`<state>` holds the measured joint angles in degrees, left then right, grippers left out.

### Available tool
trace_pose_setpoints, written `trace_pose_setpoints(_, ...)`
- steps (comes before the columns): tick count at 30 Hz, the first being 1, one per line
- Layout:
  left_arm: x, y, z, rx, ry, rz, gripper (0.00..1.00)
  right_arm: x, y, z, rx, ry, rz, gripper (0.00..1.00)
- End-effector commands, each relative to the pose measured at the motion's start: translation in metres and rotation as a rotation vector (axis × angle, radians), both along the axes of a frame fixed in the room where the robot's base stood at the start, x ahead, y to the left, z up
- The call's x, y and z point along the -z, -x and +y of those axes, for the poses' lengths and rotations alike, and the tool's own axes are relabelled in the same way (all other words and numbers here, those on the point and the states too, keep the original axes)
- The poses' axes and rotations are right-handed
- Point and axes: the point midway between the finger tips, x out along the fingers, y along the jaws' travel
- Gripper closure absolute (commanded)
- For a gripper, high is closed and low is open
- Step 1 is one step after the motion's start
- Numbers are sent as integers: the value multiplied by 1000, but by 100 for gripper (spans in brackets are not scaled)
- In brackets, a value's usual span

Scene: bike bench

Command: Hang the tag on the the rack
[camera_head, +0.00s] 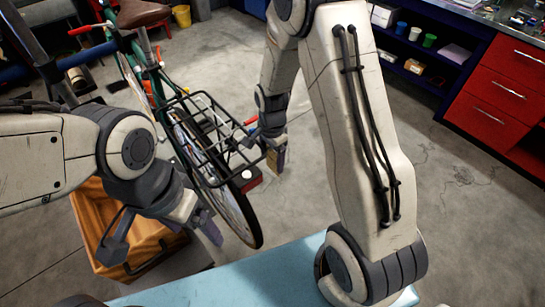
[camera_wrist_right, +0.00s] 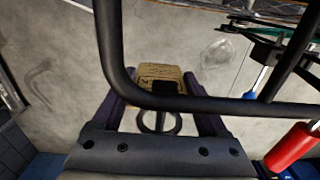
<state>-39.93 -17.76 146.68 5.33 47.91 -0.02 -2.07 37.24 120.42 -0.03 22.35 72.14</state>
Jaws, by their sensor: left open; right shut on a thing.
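The black wire rack (camera_head: 205,128) sits over the rear wheel of a green bicycle. My right gripper (camera_head: 277,158) is at the rack's right end, shut on a small tan tag (camera_head: 271,161). In the right wrist view the tag (camera_wrist_right: 160,73) shows between the fingers of the right gripper (camera_wrist_right: 160,92), with a dark ring (camera_wrist_right: 159,122) below it. A thick black rack tube (camera_wrist_right: 215,103) crosses in front and hides part of the tag. I cannot tell whether ring and tube touch. My left gripper (camera_head: 162,234) is open and empty, left of the rear wheel.
A wooden crate with an orange lining (camera_head: 130,233) stands below my left arm. A light blue surface (camera_head: 265,277) is at the front. A red-handled thing (camera_wrist_right: 290,147) is close to my right gripper. Red drawers (camera_head: 500,95) stand at the right, with clear floor before them.

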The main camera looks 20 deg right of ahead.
Motion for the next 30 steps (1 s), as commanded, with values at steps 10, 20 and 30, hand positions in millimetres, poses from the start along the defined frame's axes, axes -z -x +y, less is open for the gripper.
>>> trace_pose_setpoints(10,0,0,0,0,0,0,9,0,0,0,0,0,0,5)
trace_pose_setpoints(20,1,0,0,0,0,0,9,-5,-1,0,0,0,-3,0)
trace_pose_setpoints(30,9,0,0,0,0,0,9,-65,-2,0,0,0,-6,0)
